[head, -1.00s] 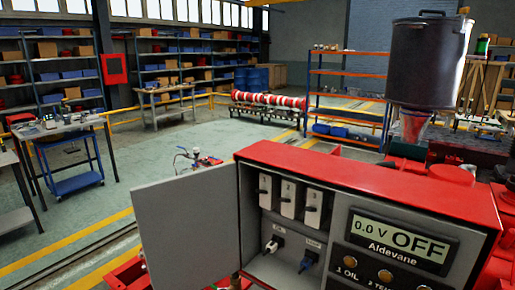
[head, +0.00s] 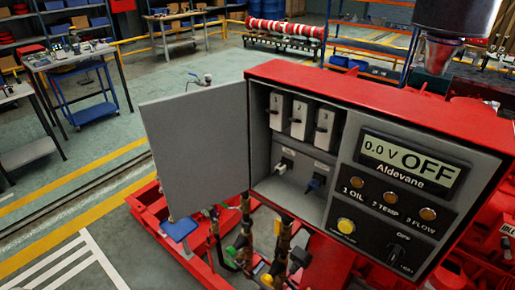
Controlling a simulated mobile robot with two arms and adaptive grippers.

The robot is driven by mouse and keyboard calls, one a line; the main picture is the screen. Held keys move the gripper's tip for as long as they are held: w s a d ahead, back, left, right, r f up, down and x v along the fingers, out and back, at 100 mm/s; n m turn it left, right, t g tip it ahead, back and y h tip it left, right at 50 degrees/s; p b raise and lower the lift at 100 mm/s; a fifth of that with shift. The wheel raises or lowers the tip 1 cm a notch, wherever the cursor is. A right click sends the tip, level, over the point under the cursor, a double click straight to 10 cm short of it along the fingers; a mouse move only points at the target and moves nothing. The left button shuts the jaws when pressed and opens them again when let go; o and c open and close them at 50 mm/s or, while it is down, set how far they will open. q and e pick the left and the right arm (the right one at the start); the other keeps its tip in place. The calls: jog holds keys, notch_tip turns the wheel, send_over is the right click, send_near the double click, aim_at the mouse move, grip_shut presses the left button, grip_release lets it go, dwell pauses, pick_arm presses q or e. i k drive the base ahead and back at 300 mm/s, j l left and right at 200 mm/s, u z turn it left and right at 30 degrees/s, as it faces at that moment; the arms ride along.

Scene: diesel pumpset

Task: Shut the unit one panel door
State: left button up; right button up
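The unit one panel door (head: 195,140) is a flat grey door, hinged at the left side of the red-topped control panel (head: 400,103). It stands wide open, swung out to the left. The open compartment (head: 265,195) shows several white breakers (head: 300,118) and two plugged sockets below them. The panel face to its right has a display (head: 412,160) reading 0.0 V OFF, three amber lamps, a yellow button and a dark rotary switch. Neither of my grippers is in view.
Pipes and coloured valve handles (head: 240,245) lie below the panel on a red base frame (head: 160,235). Work tables (head: 75,55) stand at the back left. Open floor with yellow and white lines lies left of the door.

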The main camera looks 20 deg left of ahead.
aim_at(197, 139)
jog(key=j+z, duration=1.3)
jog(key=j, duration=0.2)
jog(key=k+j, duration=0.1)
jog(key=j, duration=0.25)
jog(key=k+j, duration=0.1)
jog(key=j, duration=0.25)
jog(key=k+j+z, duration=0.1)
jog(key=j, duration=0.25)
jog(key=k+j, duration=0.1)
jog(key=j, duration=0.25)
jog(key=k+j+z, duration=0.1)
jog(key=j, duration=0.2)
